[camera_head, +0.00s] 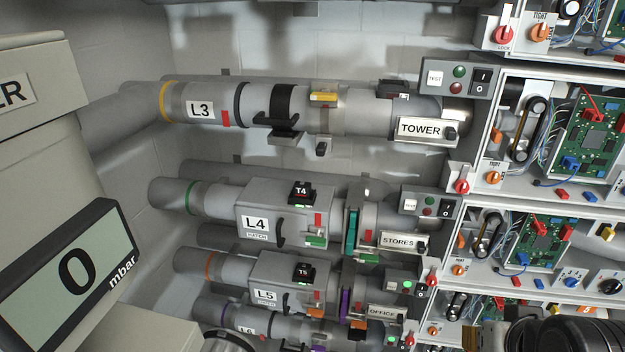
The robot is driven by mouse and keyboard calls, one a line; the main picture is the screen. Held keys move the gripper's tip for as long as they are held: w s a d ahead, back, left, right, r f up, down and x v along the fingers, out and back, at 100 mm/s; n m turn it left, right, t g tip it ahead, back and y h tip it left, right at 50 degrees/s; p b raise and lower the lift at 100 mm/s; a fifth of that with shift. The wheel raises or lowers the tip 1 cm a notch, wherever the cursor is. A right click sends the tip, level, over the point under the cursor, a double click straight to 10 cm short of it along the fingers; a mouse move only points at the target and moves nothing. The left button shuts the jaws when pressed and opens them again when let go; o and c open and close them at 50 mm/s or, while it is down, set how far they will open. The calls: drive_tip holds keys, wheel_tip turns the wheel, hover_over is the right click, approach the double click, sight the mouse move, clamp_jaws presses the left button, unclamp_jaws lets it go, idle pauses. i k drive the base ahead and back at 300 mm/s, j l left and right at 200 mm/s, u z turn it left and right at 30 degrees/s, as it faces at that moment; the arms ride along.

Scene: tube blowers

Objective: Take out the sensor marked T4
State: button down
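The sensor marked T4 (302,191) is a small black block with a white label. It sits on top of the grey box housing marked L4 (257,206), on the second pipe line down. A small green light shows at its front edge. The housing has a dark curved handle on its front, labelled HATCH, and a red tab and a green tab at its right. A dark part of my arm end, perhaps my gripper (480,338), is at the bottom right edge, well apart from T4. Its fingers cannot be made out clearly.
A similar sensor marked T5 (302,272) sits on the L5 housing below. The L3 pipe (200,107) runs above. Panels with switches and circuit boards (590,125) stand at the right. A pressure display reading 0 mbar (75,270) fills the lower left.

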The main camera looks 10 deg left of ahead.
sight(301, 189)
drive_tip(key=i+u, duration=0.35)
drive_tip(key=i+l+u, duration=0.3)
drive_tip(key=k+j, duration=0.05)
drive_tip(key=j, duration=0.05)
